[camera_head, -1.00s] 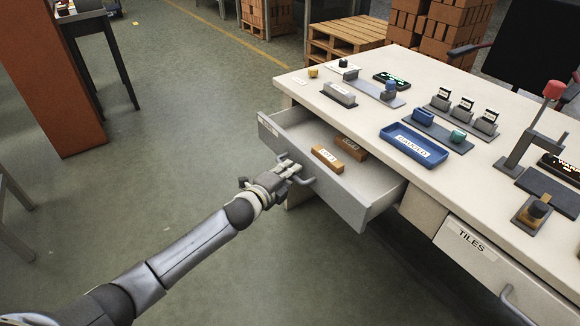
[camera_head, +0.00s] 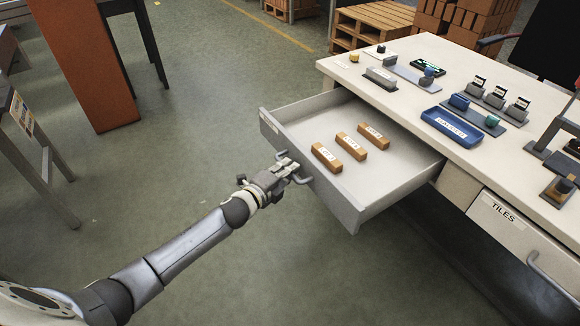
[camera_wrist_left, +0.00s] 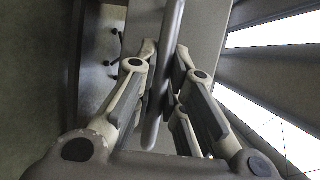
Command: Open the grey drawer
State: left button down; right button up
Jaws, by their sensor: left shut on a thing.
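The grey drawer (camera_head: 278,137) stands pulled out from the left part of the white desk in the head view. Several orange-brown labelled blocks lie inside it, such as the front one (camera_head: 326,157). My left gripper (camera_head: 291,169) is at the drawer's front, shut on its handle (camera_head: 303,178). In the left wrist view the handle bar (camera_wrist_left: 165,70) runs between the two fingers of the left gripper (camera_wrist_left: 165,75). My right gripper is not in view.
The desk top (camera_head: 407,108) holds a blue tray (camera_head: 452,127) and several small fixtures. A second drawer marked TILES (camera_head: 500,225) is shut at the right. An orange panel (camera_head: 88,65) stands at the upper left. The floor left of the drawer is clear.

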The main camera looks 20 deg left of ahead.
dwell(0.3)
pick_arm(q)
jog(key=c, duration=1.5)
grip_release()
jog(key=v, duration=1.2)
